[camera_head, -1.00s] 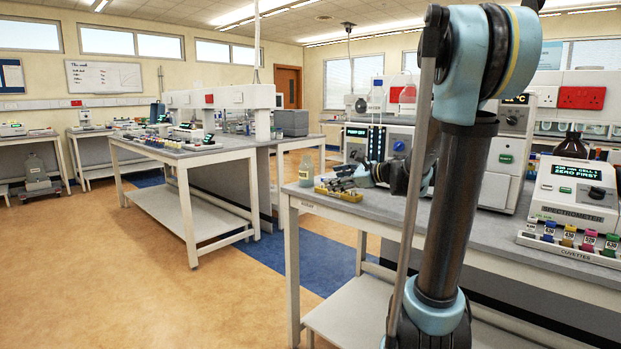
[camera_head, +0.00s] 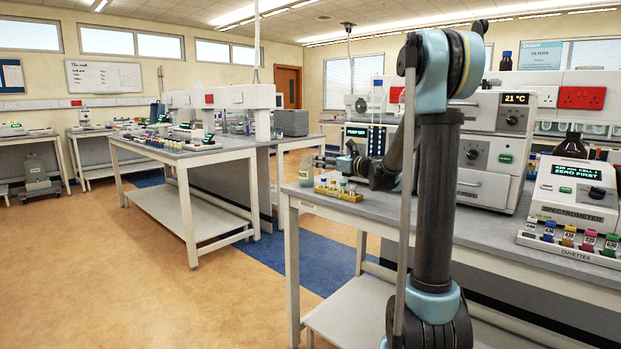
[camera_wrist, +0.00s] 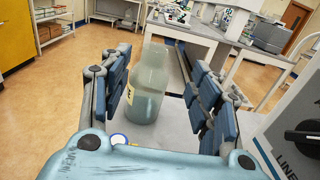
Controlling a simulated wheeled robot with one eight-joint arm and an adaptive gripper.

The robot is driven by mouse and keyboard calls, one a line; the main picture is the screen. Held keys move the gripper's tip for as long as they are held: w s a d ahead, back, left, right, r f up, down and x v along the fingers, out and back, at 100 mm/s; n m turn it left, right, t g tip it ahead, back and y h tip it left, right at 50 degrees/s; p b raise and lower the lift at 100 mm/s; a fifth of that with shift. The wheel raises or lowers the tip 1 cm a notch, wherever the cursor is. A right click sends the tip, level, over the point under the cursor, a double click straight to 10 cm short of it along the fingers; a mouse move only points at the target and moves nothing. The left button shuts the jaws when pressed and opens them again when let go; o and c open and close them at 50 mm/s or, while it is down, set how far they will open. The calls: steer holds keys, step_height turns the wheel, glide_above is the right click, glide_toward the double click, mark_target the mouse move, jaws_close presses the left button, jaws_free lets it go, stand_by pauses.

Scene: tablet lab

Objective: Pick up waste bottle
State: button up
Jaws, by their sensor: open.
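The waste bottle (camera_head: 305,172) stands upright near the left end of the bench. In the wrist view the bottle (camera_wrist: 148,88) is greyish and translucent, with a pale yellow label at its left side. My gripper (camera_head: 322,160) is just right of the bottle in the head view, at about the height of its upper part. In the wrist view my gripper (camera_wrist: 163,80) is open, its blue-padded fingers on either side of the bottle. A gap shows between the bottle and the right finger; contact on the left cannot be told.
A yellow rack (camera_head: 340,192) with several small vials stands on the bench (camera_head: 297,198) beside the bottle. A spectrometer (camera_head: 575,190) with coloured cuvettes is at the right. An oven-like unit (camera_head: 490,150) stands behind my arm. The bench's left edge is close to the bottle.

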mark_target(310, 158)
steer(key=shift+s+a+x, duration=0.1)
steer(key=shift+s+x, duration=0.05)
steer(key=shift+x, duration=2.1)
steer(key=shift+s+a+x, duration=0.1)
steer(key=shift+s+x, duration=0.05)
steer(key=shift+x, duration=2.05)
steer(key=c, duration=1.3)
